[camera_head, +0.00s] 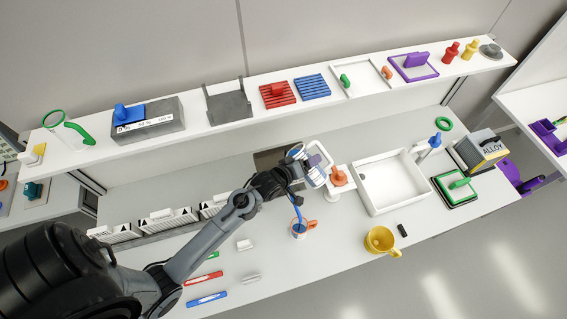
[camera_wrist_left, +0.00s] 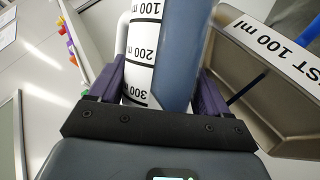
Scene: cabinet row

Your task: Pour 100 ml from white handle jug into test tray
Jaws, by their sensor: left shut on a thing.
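My left gripper (camera_head: 290,172) is shut on the white handle jug (camera_head: 297,152), above the worktop in the head view. In the left wrist view the jug (camera_wrist_left: 175,55) stands between the dark purple fingers. Its blue-grey wall and its white scale with 100, 200 and 300 ml marks show there, with part of the white handle (camera_wrist_left: 122,38) at left. The test tray (camera_wrist_left: 262,72), a grey-brown metal tray with a white 100 ml label, is close on the right in that view. In the head view it seems to show partly behind the gripper (camera_head: 266,158). The jug's mouth and liquid level are hidden.
An orange-handled cup (camera_head: 299,234) and a blue rod (camera_head: 297,211) are below the gripper. An orange knobbed piece (camera_head: 339,178), a white bin (camera_head: 357,192) and a yellow mug (camera_head: 379,241) are to the right. A shelf of several items (camera_head: 235,115) runs behind.

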